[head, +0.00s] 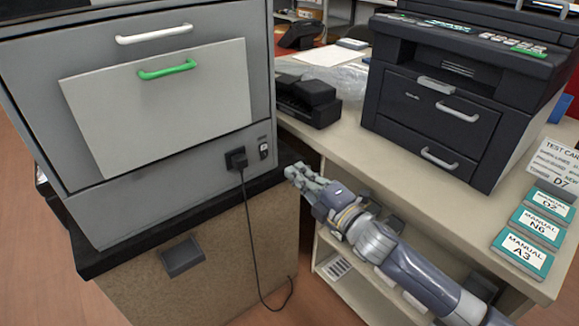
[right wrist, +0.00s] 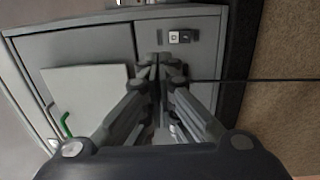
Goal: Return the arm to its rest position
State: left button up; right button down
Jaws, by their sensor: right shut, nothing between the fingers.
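My right gripper (head: 294,172) is shut and empty in the head view. It is in front of the gap between the grey printer and the desk, with its arm coming in from the lower right. My left gripper is not in view.
The grey printer (head: 205,195) with a green-handled panel (head: 160,100) stands on a brown cabinet (head: 195,265). A black plug and cord (head: 238,160) hang from it. A black printer (head: 430,110) and several manuals (head: 540,225) are on the desk (head: 400,170). Shelves lie below.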

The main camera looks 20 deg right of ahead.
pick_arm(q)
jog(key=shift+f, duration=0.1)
pick_arm(e)
jog(key=shift+s+d, duration=0.15)
jog(key=shift+s, duration=0.05)
